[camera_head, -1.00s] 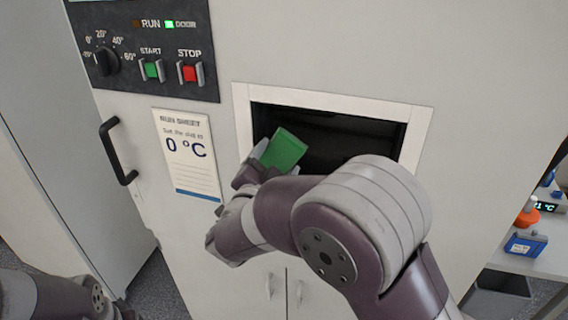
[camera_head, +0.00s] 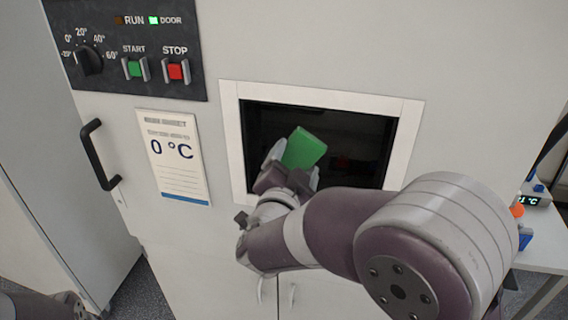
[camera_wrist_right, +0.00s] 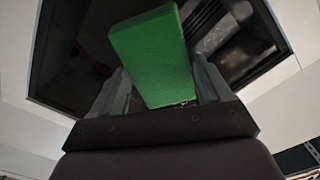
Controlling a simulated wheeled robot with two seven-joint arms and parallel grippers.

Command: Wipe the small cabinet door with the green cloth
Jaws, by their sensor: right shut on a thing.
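My right gripper (camera_head: 293,165) is shut on the green cloth (camera_head: 305,148), which looks like a thick, flat green block. It holds the cloth tilted in front of or just inside a dark rectangular opening (camera_head: 368,150) with a white frame. In the right wrist view the cloth (camera_wrist_right: 155,55) stands up between the two fingers, with the dark opening behind it. Contact with any surface cannot be told. I cannot tell which panel is the small cabinet door; lower doors (camera_head: 325,300) with small pale handles are partly hidden by my right arm. Only a bit of my left arm shows at lower left.
A control panel (camera_head: 110,75) with a dial, START and STOP buttons is at upper left. Below it are a paper sheet (camera_head: 172,170) reading 0 °C and a protruding black handle (camera_head: 97,155). A side table (camera_head: 540,250) with small items stands at the right.

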